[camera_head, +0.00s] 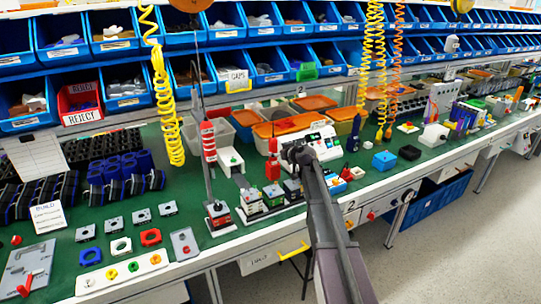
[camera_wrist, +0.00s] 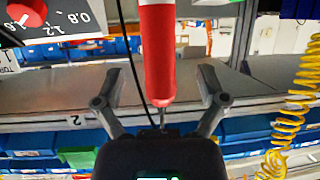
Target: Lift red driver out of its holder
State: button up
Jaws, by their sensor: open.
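In the wrist view, a red driver (camera_wrist: 158,60) with a pale band near its top and a thin metal shaft stands between the spread fingers of my gripper (camera_wrist: 160,80). There are gaps on both sides of it. In the head view, my gripper (camera_head: 299,153) is just right of a slim red tool (camera_head: 273,163) above the small stations. A red-and-white driver (camera_head: 209,141) stands upright further left over a small base (camera_head: 219,216). I cannot tell for certain which one the wrist view shows. No holder is clear in the wrist view.
Small boxed stations (camera_head: 250,205) stand along the green bench's front edge. Yellow coiled hoses (camera_head: 162,95) hang above the bench, and blue bins (camera_head: 62,32) line the back.

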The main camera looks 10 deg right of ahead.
aim_at(275, 151)
jog(key=shift+b+x, duration=0.6)
jog(key=shift+x, duration=1.55)
jog(key=shift+r, duration=0.15)
grip_shut()
